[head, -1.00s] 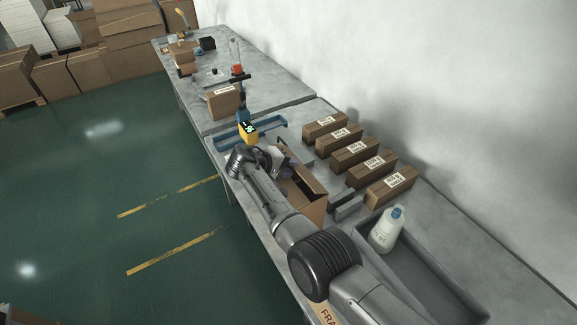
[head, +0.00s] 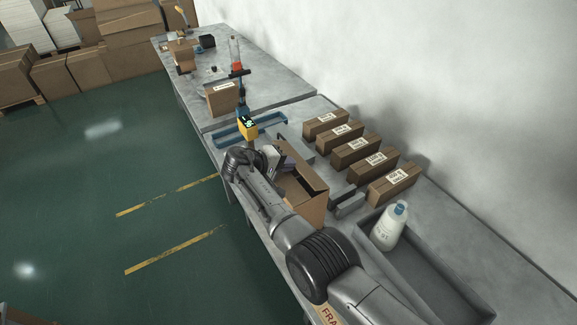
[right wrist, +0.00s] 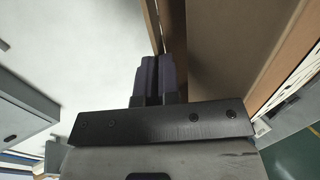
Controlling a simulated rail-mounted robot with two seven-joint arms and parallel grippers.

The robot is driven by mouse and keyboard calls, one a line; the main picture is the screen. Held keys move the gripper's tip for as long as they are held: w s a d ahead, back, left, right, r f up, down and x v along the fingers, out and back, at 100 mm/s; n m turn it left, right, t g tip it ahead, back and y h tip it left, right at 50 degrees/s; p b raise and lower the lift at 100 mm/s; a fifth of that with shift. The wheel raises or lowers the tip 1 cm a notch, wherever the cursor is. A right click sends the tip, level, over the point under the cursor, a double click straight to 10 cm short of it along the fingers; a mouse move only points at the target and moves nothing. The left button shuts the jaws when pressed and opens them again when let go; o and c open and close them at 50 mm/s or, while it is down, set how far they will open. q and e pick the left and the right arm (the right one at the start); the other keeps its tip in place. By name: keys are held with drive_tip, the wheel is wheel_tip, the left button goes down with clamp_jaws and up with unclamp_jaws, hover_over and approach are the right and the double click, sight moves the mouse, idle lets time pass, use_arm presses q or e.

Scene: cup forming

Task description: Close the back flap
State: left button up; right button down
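The open cardboard box (head: 312,207) stands at the near edge of the grey workbench, partly hidden behind my right arm. A flap at its right side stands out; the back flap cannot be clearly made out in the head view. My right gripper (head: 277,158) is at the far end of the box, around its top. In the right wrist view its two dark fingers (right wrist: 157,77) are close together, with no object clearly held between them. Brown cardboard (right wrist: 215,45) lies right beside and beyond the fingertips. My left gripper is not in view.
Several closed, labelled boxes (head: 358,151) stand in a row along the wall side. A grey tray (head: 440,280) with a white bottle (head: 389,227) is at the near right. A yellow device (head: 247,126) and a blue frame (head: 222,135) are just beyond the gripper.

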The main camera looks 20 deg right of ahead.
drive_tip(key=c, duration=1.3)
unclamp_jaws()
drive_tip(key=shift+b+v, duration=0.95)
drive_tip(key=shift+v, duration=5.95)
drive_tip(key=shift+c, duration=0.5)
